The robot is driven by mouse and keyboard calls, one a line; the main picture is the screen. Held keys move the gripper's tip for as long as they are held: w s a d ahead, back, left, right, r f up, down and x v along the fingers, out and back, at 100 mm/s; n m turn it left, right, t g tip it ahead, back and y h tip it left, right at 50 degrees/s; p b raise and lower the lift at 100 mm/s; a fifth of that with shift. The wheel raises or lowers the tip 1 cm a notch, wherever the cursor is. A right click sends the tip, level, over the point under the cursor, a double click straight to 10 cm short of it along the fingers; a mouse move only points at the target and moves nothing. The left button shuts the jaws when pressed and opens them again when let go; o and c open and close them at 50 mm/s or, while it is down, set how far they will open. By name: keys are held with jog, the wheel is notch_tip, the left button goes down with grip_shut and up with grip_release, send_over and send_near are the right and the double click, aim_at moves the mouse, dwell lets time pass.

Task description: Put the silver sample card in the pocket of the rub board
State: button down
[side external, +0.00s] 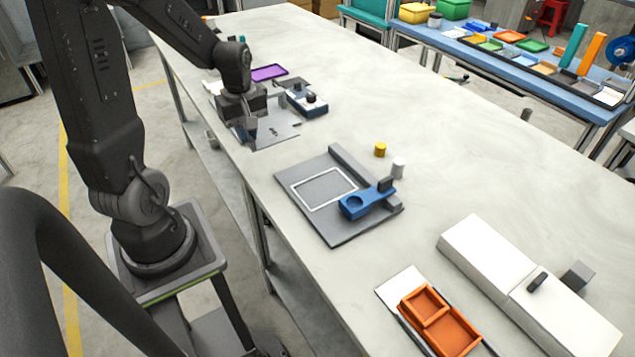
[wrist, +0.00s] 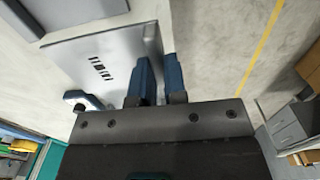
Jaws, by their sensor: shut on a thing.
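The silver sample card (side external: 275,131), a flat metallic sheet with small dark marks, is at the far left edge of the table. In the wrist view the card (wrist: 95,55) reaches in between my two blue fingers. My gripper (side external: 248,132) is shut on the card's edge; its fingertips (wrist: 158,62) stand on either side of that edge. I cannot tell whether the card is clear of the table. The rub board (side external: 325,222) is a grey plate in mid-table with a white-outlined rectangular pocket (side external: 324,188), which looks empty.
A blue tool (side external: 358,205) lies at the board's right side. Yellow (side external: 380,150) and white (side external: 398,168) cylinders stand behind it. A blue-white block (side external: 308,104) and purple tray (side external: 269,73) are near my gripper. An orange tray (side external: 450,335) and white box (side external: 490,250) stand at front right.

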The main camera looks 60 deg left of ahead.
jog(key=w+d, duration=0.1)
jog(key=d, duration=0.3)
send_over(305, 197)
notch_tip(305, 197, down, 7)
jog(key=shift+s+r, duration=0.1)
jog(key=shift+r, duration=0.1)
jog(key=shift+d+f, duration=0.1)
jog(key=shift+f, duration=1.95)
jog(key=shift+f, duration=0.1)
jog(key=c, duration=1.2)
grip_release()
jog(key=shift+o, duration=0.2)
